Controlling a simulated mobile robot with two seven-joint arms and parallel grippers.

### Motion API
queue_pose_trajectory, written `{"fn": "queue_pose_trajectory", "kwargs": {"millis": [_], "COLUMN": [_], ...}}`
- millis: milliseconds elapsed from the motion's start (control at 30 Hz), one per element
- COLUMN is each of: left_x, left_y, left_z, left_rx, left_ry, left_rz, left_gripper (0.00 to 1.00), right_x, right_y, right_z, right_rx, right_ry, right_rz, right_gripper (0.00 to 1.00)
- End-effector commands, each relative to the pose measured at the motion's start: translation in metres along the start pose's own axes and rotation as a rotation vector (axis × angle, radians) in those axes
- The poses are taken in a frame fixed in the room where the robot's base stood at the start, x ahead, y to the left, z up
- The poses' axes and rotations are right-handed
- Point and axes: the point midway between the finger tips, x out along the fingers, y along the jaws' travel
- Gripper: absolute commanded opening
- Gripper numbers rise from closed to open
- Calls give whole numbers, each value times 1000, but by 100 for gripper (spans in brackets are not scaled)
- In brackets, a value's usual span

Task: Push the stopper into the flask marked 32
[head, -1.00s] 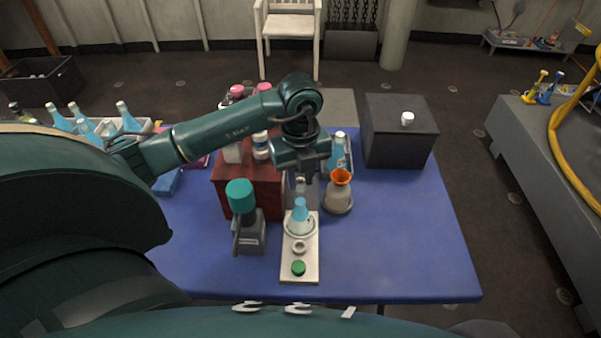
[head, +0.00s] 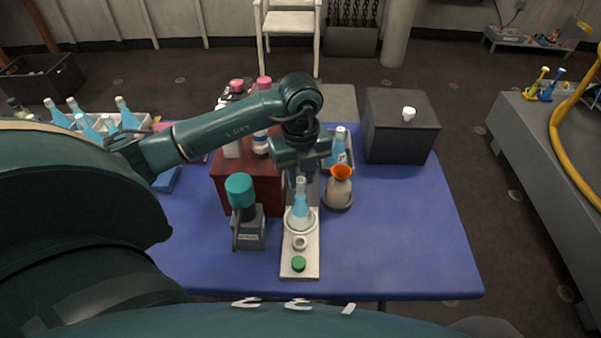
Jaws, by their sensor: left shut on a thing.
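A blue flask (head: 299,216) stands upright on a white board (head: 312,262). Its narrow neck rises to my left gripper (head: 301,180), which points down over it. The gripper is shut on a small pale thing at the top of the neck. The fingers partly hide it, so I cannot tell whether it is the stopper or the neck, nor how deep a stopper sits. Another blue flask (head: 338,150) with a pale label stands behind to the right. No number is readable on either flask. My right gripper is not in view.
On the board are a pale ring (head: 300,243) and a green knob (head: 298,264). A teal-topped device (head: 240,190) stands left, a jar with an orange funnel (head: 341,173) right. A red box (head: 262,190) and dark box (head: 400,135) stand behind. The blue table's front right is clear.

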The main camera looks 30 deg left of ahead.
Motion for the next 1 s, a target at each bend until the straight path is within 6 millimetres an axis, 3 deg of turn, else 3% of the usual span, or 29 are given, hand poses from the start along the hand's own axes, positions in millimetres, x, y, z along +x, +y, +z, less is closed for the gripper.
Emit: {"fn": "queue_pose_trajectory", "kwargs": {"millis": [1000], "left_x": [15], "left_y": [0], "left_z": [0], "left_rx": [0], "left_ry": [0], "left_rz": [0], "left_gripper": [3], "right_x": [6], "right_y": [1], "right_z": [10], "right_rx": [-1], "right_ry": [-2], "right_rz": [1], "right_gripper": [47]}}
